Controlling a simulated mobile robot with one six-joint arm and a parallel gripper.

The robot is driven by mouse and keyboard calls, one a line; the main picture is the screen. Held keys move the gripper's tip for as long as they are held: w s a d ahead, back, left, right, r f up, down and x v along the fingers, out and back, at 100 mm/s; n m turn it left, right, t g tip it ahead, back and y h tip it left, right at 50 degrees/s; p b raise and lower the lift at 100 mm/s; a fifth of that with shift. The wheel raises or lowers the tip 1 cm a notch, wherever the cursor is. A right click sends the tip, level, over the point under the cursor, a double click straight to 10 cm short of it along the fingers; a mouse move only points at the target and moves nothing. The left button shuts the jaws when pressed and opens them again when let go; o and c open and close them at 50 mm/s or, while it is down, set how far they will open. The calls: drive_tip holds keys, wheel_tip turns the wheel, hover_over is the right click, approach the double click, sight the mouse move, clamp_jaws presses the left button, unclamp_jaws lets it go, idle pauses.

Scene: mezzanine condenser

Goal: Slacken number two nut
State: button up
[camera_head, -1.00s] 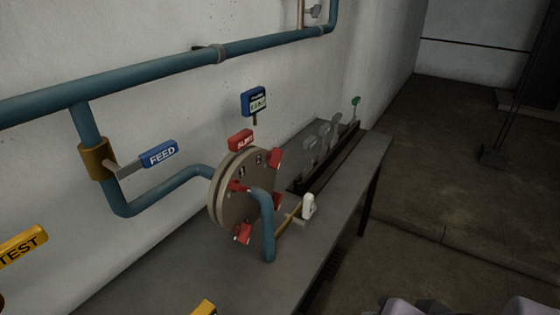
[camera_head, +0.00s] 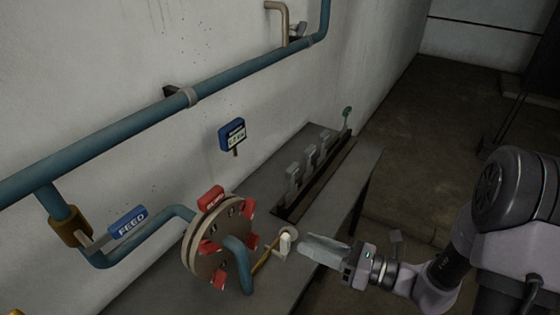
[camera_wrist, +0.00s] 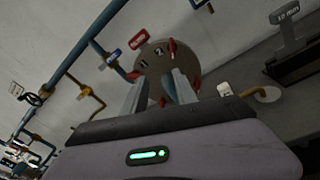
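A round tan flange (camera_head: 202,262) with several red nuts stands upright on a blue pipe above the bench. In the wrist view the flange (camera_wrist: 152,66) shows the numerals 1 and 2. The red nut (camera_wrist: 172,46) beside the 2 appears to be number two; its likely match in the head view is the upper-right red nut (camera_head: 248,208). My gripper (camera_head: 305,248) is right of the flange, apart from it. In the wrist view my gripper (camera_wrist: 158,80) has its two fingers spread, with the flange seen between them and nothing held.
A red bleed handle (camera_head: 211,197) sits atop the flange. A blue FEED handle (camera_head: 130,222) is to its left. A small white handle (camera_head: 286,241) stands between flange and gripper. A rack (camera_head: 318,180) holds several grey pieces on the bench. A blue meter (camera_head: 232,134) is behind.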

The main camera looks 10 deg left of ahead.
drive_tip(key=w+d+m+t, duration=0.1)
drive_tip(key=w+m+t, duration=0.1)
approach(254, 210)
drive_tip(key=x, duration=0.9)
drive_tip(key=shift+b, duration=0.4)
clamp_jaws()
